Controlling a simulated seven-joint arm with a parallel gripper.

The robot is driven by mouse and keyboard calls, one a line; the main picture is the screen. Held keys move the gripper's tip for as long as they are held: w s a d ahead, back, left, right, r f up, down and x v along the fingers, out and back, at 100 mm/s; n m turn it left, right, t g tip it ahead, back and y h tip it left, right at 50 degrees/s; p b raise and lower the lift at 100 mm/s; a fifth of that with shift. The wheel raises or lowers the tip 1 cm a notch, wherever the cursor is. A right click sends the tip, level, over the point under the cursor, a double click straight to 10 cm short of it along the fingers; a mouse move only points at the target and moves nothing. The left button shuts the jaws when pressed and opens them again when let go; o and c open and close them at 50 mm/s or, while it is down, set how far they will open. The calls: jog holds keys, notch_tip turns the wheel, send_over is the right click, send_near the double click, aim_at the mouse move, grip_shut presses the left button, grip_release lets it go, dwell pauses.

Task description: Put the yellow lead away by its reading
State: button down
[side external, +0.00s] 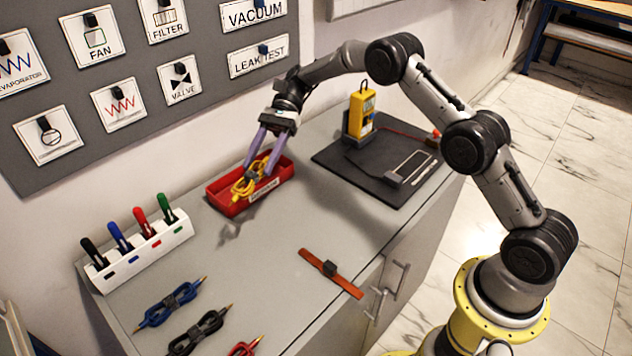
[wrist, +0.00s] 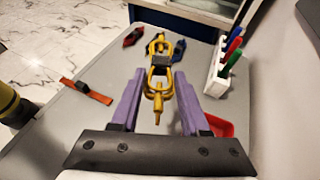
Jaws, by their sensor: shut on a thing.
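My gripper (side external: 257,169) has purple fingers and is shut on the yellow lead (side external: 243,188), a coiled bundle with a black tie. In the wrist view my gripper (wrist: 158,72) has the yellow lead (wrist: 158,92) between its fingers. In the side view the lead overlaps the red tray (side external: 285,170), with a shadow on the counter beside it. It looks raised, but its exact height cannot be told. The tray's label is partly hidden. A yellow meter (side external: 361,112) stands on a black mat (side external: 385,183); its reading is too small to make out.
A white rack (side external: 140,250) holds several coloured probes at the left. A blue lead (side external: 170,302), a black lead (side external: 198,332) and a red lead (side external: 245,347) lie at the front. An orange strap (side external: 331,273) lies near the counter edge. A labelled panel (side external: 200,100) is behind.

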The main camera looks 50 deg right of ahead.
jog(key=w+d+r+m+t, duration=0.2)
jog(key=w+d+m+t, duration=0.15)
jog(key=w, duration=0.65)
jog(key=shift+m+t+y, duration=0.35)
jog(key=shift+t+y, duration=0.05)
jog(key=shift+t, duration=0.25)
jog(key=shift+w+d+f, duration=0.15)
jog(key=shift+d+f, duration=0.65)
jog(key=shift+f, duration=1.1)
jog(key=shift+w+d+f, duration=0.15)
jog(key=shift+d+f, duration=0.65)
jog(key=shift+f, duration=1.05)
jog(key=shift+w+d+f, duration=0.15)
jog(key=shift+d+f, duration=0.65)
jog(key=shift+f, duration=1.1)
grip_release()
